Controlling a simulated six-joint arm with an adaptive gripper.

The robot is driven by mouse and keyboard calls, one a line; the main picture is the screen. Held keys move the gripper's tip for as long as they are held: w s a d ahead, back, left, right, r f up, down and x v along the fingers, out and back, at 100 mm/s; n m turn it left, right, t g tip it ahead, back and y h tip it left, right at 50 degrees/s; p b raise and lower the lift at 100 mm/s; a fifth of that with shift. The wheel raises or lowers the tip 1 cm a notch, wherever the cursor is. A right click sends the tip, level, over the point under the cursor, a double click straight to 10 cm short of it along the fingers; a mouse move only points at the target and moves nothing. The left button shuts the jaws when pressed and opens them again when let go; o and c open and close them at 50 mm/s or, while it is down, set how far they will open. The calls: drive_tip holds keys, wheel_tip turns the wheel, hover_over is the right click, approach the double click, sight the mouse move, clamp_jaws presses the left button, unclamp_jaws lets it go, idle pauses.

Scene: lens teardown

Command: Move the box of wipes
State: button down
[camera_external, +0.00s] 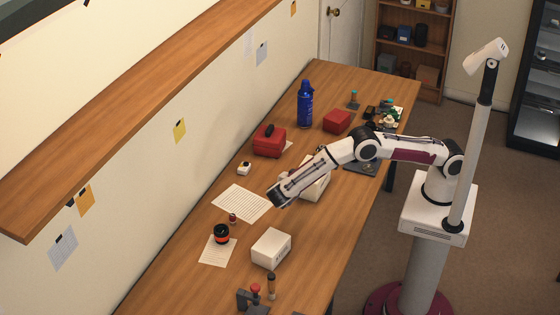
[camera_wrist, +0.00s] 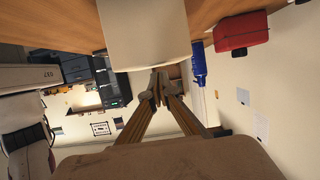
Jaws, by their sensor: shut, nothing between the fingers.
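Two plain white boxes stand on the table, and I cannot read a label marking either as wipes. One white box (camera_external: 318,187) is partly hidden behind my forearm in the external view. The other white box (camera_external: 271,249) stands in the open nearer the front. In the wrist view, which appears upside down, a white box (camera_wrist: 145,32) fills the top middle, close to my gripper (camera_wrist: 158,88). My gripper's fingers are together with nothing between them. In the external view the wrist end is above the table beside the partly hidden box; the fingertips are not clear there.
A red case (camera_external: 269,140), a red box (camera_external: 337,121) and a blue bottle (camera_external: 305,104) stand farther back. Papers (camera_external: 242,202), a black and orange round item (camera_external: 221,234) and a small microscope-like stand (camera_external: 252,298) lie toward the front. A wooden shelf (camera_external: 130,105) overhangs the wall side.

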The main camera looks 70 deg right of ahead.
drive_tip(key=d, duration=0.7)
drive_tip(key=shift+d, duration=0.15)
drive_tip(key=shift+f, duration=0.9)
drive_tip(key=shift+s+f, duration=0.1)
drive_tip(key=shift+f, duration=0.05)
drive_tip(key=a, duration=1.3)
drive_tip(key=shift+a, duration=0.4)
drive_tip(key=shift+r, duration=0.85)
